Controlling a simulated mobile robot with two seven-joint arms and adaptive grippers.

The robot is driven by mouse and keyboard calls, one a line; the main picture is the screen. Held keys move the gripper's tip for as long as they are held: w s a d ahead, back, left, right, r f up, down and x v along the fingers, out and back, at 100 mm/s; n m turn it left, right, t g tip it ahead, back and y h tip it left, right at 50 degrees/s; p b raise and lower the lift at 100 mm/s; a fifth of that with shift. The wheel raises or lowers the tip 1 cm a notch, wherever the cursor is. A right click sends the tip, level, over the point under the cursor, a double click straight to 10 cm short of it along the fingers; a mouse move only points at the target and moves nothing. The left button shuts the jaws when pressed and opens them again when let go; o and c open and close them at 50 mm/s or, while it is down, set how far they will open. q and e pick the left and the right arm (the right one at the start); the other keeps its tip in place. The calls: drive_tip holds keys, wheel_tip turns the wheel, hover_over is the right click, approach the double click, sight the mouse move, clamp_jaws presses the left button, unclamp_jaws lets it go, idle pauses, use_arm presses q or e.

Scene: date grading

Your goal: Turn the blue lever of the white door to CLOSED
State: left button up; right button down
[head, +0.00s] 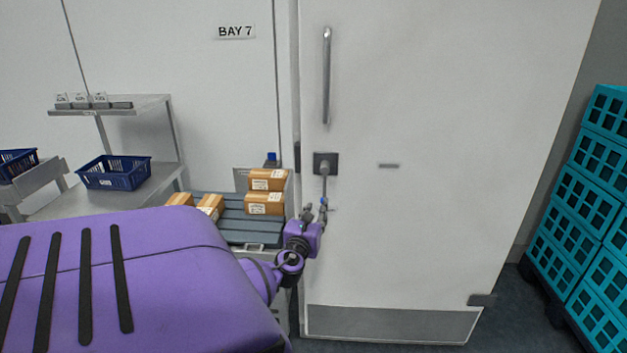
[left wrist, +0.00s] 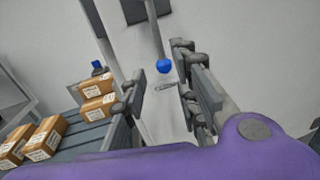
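The white door (head: 430,120) fills the middle of the head view. Its lever (head: 324,180) hangs straight down from a dark square plate (head: 326,163) near the door's left edge. The lever's blue ball end (left wrist: 163,66) shows clearly in the left wrist view; in the head view the fingers partly hide it. My left gripper (head: 316,211) is at the lever's lower end. In the left wrist view its fingers (left wrist: 160,92) are apart, with the blue ball just beyond and between their tips; I cannot tell whether they touch it. My right gripper is in neither view.
A small grey plate (head: 388,166) is on the door right of the lever; its text is unreadable. A vertical handle (head: 326,75) is above. Cartons (head: 264,204) sit on a roller bench (head: 250,232) left of my gripper. Teal crates (head: 590,200) are stacked at right.

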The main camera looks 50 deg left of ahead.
use_arm(q)
drive_tip(key=shift+v, duration=1.15)
drive_tip(key=s+d+f+n+g+h, duration=0.1)
drive_tip(key=s+d+f+n+h, duration=0.25)
drive_tip(key=d+f+n, duration=0.5)
drive_tip(key=s+d+f+n+g+h, duration=0.2)
drive_tip(key=s+d+f+n+h, duration=0.15)
drive_tip(key=d+f+n, duration=0.5)
drive_tip(key=s+d+f+n+g+h, duration=0.1)
drive_tip(key=s+d+f+n, duration=0.1)
drive_tip(key=s+d, duration=0.5)
drive_tip(key=s+d+f+n+h+p, duration=0.1)
drive_tip(key=s+d+n, duration=0.4)
drive_tip(key=d, duration=0.6)
drive_tip(key=s+d+f+n+g+h+p, duration=0.1)
drive_tip(key=s+d+f+n, duration=0.3)
drive_tip(key=s+d, duration=0.6)
drive_tip(key=shift+f+g+h, duration=0.3)
drive_tip(key=shift+f+h, duration=0.1)
drive_tip(key=shift+h, duration=0.3)
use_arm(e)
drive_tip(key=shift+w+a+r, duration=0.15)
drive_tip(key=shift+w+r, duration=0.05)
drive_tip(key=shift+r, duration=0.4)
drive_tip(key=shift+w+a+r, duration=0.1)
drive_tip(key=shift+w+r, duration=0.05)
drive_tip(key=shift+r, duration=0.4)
